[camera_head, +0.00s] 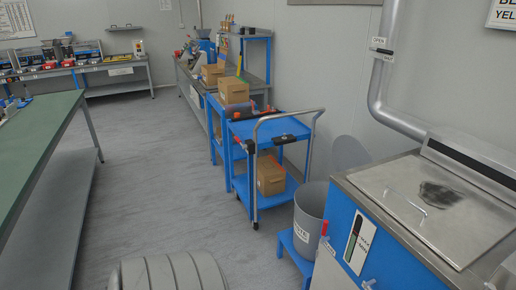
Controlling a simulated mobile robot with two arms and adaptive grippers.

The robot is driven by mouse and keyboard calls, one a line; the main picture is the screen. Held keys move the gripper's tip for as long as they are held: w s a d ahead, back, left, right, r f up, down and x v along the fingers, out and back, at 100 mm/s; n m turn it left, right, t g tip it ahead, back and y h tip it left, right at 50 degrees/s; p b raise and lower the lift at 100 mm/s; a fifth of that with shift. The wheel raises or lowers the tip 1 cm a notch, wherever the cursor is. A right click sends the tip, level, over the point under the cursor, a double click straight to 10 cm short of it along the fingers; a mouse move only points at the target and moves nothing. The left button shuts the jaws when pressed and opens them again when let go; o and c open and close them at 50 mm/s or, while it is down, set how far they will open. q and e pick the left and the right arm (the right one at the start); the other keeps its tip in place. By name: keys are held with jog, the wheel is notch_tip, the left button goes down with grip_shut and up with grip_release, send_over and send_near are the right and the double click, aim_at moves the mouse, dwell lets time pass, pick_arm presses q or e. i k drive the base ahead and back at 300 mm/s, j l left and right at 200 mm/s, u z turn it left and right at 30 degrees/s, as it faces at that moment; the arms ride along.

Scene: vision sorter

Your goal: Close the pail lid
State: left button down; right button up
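A grey pail (308,222) with a white label stands on a low blue stand, just left of the blue and metal machine. Its top is open, and the dark inside shows. A round grey lid (349,153) stands up behind the pail's rim, against the pale wall. The machine's corner covers the lower right of the pail, so where lid and pail join is hard to make out. Neither of my grippers is in view.
The machine (402,212) with a steel top cover and handle fills the right side. A blue cart (263,128) with a cardboard box (270,176) on its lower shelf stands behind the pail. A green-topped table (32,136) is at left.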

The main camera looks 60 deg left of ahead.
aim_at(347, 153)
jog(key=u, duration=1.5)
jog(key=i+j, duration=0.15)
jog(key=j, duration=0.2)
